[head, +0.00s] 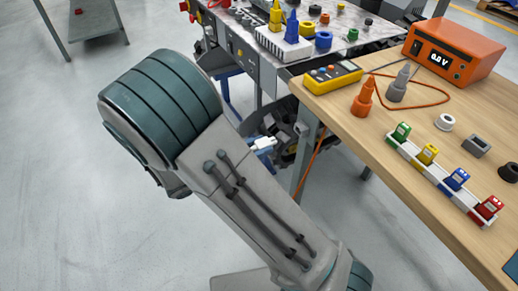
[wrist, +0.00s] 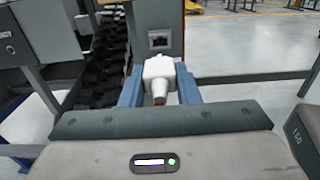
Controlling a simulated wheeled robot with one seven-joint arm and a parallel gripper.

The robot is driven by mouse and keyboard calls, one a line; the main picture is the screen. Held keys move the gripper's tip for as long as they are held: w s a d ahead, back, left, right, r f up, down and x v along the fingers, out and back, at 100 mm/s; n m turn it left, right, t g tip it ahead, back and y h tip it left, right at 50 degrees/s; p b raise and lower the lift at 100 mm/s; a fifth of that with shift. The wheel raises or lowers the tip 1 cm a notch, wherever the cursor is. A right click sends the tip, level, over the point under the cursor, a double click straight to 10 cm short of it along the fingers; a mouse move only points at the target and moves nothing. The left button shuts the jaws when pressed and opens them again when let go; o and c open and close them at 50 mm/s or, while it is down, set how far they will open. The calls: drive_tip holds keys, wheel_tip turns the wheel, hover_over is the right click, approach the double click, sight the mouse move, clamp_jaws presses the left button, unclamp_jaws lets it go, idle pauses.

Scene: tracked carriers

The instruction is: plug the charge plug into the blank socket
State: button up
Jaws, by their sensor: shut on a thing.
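The white charge plug (wrist: 160,70) sits between the two blue fingers of my gripper (wrist: 159,78) in the wrist view. My gripper is shut on it, and its orange-brown tail end points back toward my wrist. A dark socket (wrist: 159,41) on a grey-green upright panel (wrist: 169,15) is straight ahead of the plug, with a visible gap. I cannot make out any marking on it. In the head view the plug (head: 264,143) shows as a small white shape past my arm, beside the dark tracked carrier; my fingers are mostly hidden there.
Black tracks (wrist: 112,45) run close to the left of the panel. A wooden table (head: 400,125) stands at right with an orange meter unit (head: 455,48); an orange cable (head: 313,160) hangs from its edge. A cluttered workbench (head: 350,40) is behind.

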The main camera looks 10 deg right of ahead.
sight(275, 141)
drive_tip(key=shift+r+p, duration=0.1)
drive_tip(key=shift+p, duration=0.4)
drive_tip(key=shift+p+x, duration=0.35)
drive_tip(key=shift+x, duration=2.5)
drive_tip(key=shift+p, duration=0.95)
drive_tip(key=shift+x, duration=1.05)
drive_tip(key=shift+p, duration=0.7)
drive_tip(key=shift+w+d, duration=0.1)
drive_tip(key=shift+d, duration=0.15)
drive_tip(key=o, duration=1.1)
drive_tip(key=shift+c, duration=0.2)
